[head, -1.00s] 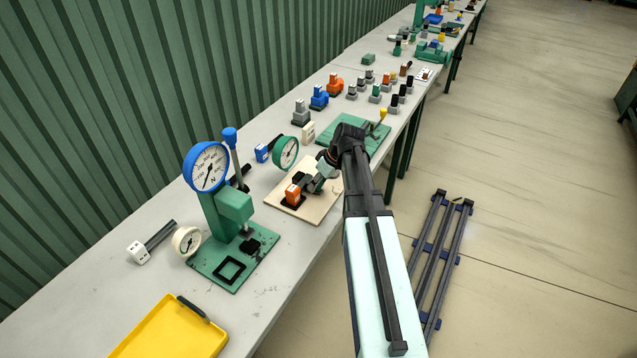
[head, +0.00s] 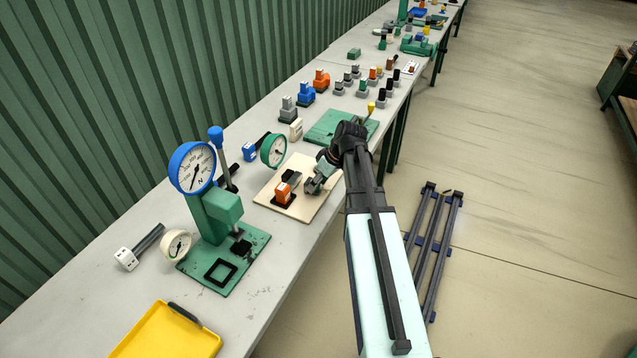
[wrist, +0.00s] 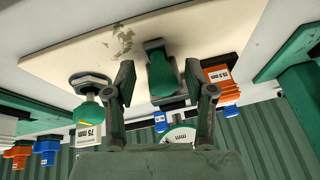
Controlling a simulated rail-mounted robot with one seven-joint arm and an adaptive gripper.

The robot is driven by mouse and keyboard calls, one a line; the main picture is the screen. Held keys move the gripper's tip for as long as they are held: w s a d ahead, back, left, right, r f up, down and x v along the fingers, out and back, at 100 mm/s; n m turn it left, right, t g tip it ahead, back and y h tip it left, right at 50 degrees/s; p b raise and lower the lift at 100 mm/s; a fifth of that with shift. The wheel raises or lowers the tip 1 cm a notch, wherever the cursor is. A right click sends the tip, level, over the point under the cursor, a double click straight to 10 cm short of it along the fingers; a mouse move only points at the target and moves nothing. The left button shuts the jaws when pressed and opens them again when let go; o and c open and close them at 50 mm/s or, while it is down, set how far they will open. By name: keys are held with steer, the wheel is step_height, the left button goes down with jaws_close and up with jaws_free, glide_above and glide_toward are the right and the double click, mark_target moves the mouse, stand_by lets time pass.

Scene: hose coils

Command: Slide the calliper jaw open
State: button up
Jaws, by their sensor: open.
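The calliper appears to be the fixture on a pale board (head: 313,207) on the bench, with a dark bar and an orange block (head: 283,192) in a black seat. In the wrist view the orange block (wrist: 222,78) carries a "25.0 mm" label, right of my fingers. A green piece with a grey end (wrist: 161,76), perhaps the sliding jaw, shows between my fingers; contact cannot be told. My gripper (wrist: 160,72) is open over the board. In the head view my gripper (head: 313,185) is small and partly hidden by my own arm, at the board's right side.
A blue-rimmed force gauge stand (head: 192,168) and yellow tray (head: 165,335) are nearer on the bench. A green dial (head: 273,150) stands behind the board. A green plate (head: 335,127) lies beyond it.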

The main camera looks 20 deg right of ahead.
steer(key=v, duration=1.2)
steer(key=shift+f, duration=0.1)
